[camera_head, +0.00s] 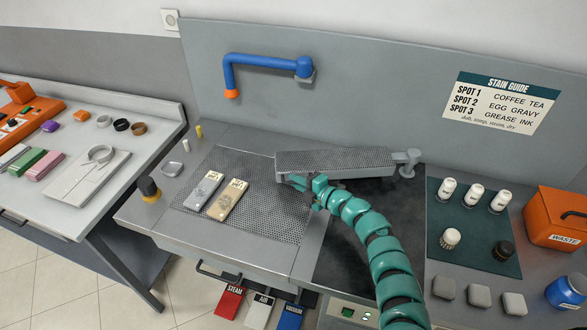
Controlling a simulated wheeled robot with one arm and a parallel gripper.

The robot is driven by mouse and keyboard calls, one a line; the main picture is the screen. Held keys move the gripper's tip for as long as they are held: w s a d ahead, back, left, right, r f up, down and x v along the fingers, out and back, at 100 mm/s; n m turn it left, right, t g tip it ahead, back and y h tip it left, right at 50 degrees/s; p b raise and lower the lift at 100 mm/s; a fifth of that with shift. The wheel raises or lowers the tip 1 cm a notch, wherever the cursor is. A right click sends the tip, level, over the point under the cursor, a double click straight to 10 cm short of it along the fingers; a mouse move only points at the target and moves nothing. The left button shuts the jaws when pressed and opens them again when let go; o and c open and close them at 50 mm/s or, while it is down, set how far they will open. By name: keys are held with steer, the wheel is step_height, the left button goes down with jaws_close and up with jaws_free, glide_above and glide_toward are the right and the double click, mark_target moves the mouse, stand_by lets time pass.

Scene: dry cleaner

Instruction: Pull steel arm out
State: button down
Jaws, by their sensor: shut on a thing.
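The steel arm (345,160) is a long grey board with a perforated top, set level above the back of the worktable. Its right end joins a pivot post (407,168). My gripper (297,183) is at the front edge of the steel arm, near its left end. It is shut on the steel arm there; the fingertips are small and partly hidden by my own wrist. My teal segmented arm comes in from the lower right and crosses in front of the dark area beneath the board.
A perforated plate (262,208) with two labelled bars lies to the left. A blue pipe (265,62) is on the back wall. A green mat (474,235) with several bottles and an orange waste bin (555,217) stand right. Coloured pedals (260,311) hang below the front edge.

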steer(key=s+d+n+g+y, duration=0.1)
steer(key=s+d, duration=0.1)
steer(key=s, duration=0.2)
steer(key=s+d+n+g+b, duration=0.1)
steer(key=s+g, duration=0.1)
steer(key=s, duration=0.2)
steer(key=s+d+n+g+y+b, duration=0.1)
steer(key=s+d, duration=0.1)
steer(key=s, duration=0.2)
steer(key=shift+d+f+n+y, duration=0.1)
steer(key=shift+d+n+y, duration=0.2)
steer(key=shift+s+f+g, duration=0.1)
steer(key=shift+g, duration=0.2)
steer(key=c, duration=1.9)
jaws_free()
steer(key=shift+f, duration=0.1)
steer(key=shift+o, duration=0.6)
steer(key=shift+s+d+r, duration=0.25)
steer(key=shift+w, duration=0.1)
steer(key=shift+a, duration=0.1)
steer(key=b+v, duration=0.4)
steer(key=v, duration=1.3)
steer(key=shift+d+b, duration=0.35)
